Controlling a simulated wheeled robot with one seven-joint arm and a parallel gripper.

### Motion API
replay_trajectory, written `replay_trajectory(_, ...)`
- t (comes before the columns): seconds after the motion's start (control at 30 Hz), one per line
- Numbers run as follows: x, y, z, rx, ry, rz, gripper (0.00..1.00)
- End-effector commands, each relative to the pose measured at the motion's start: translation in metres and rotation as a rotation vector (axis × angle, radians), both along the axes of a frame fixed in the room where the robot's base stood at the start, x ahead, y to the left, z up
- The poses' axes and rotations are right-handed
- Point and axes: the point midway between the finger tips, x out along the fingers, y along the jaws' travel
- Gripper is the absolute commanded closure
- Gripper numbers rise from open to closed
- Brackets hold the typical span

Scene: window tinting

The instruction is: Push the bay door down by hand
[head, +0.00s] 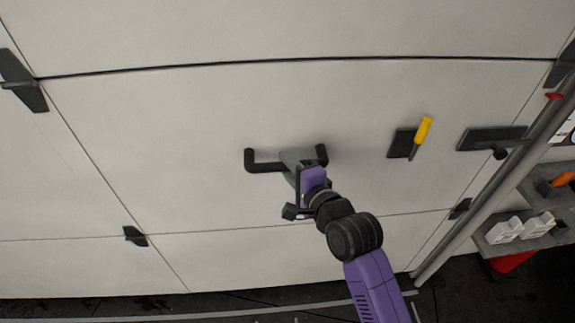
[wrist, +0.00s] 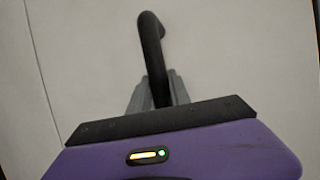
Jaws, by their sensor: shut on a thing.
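The bay door (head: 190,120) is a pale panelled door with dark seams and black hinges, and it fills most of the head view. Its black U-shaped handle (head: 262,166) is on a middle panel, and it also shows in the wrist view (wrist: 151,45). My gripper (head: 292,160) is shut on the handle's bar, with the grey fingers on either side of it in the wrist view (wrist: 156,92). The gripper body hides part of the bar. The door's lower edge is near the dark floor, but I cannot tell whether it touches.
A yellow-handled tool (head: 423,130) is on a black holder (head: 401,143) right of the handle. A black latch plate (head: 490,138) is near the door's right side, beside a grey metal post (head: 480,205). A shelf (head: 545,238) with white items stands at the far right.

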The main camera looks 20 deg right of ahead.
Motion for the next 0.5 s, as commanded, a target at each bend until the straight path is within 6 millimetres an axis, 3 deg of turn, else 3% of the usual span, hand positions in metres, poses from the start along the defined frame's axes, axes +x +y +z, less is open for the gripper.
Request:
replay_trajectory(0.17, -0.001, 0.0, -0.004, 0.0, 0.006, 0.0, 1.0)
replay_trajectory(0.33, -0.001, 0.0, -0.032, 0.0, 0.013, 0.001, 1.0)
replay_trajectory(0.5, -0.002, 0.0, -0.04, 0.0, 0.02, 0.001, 1.0)
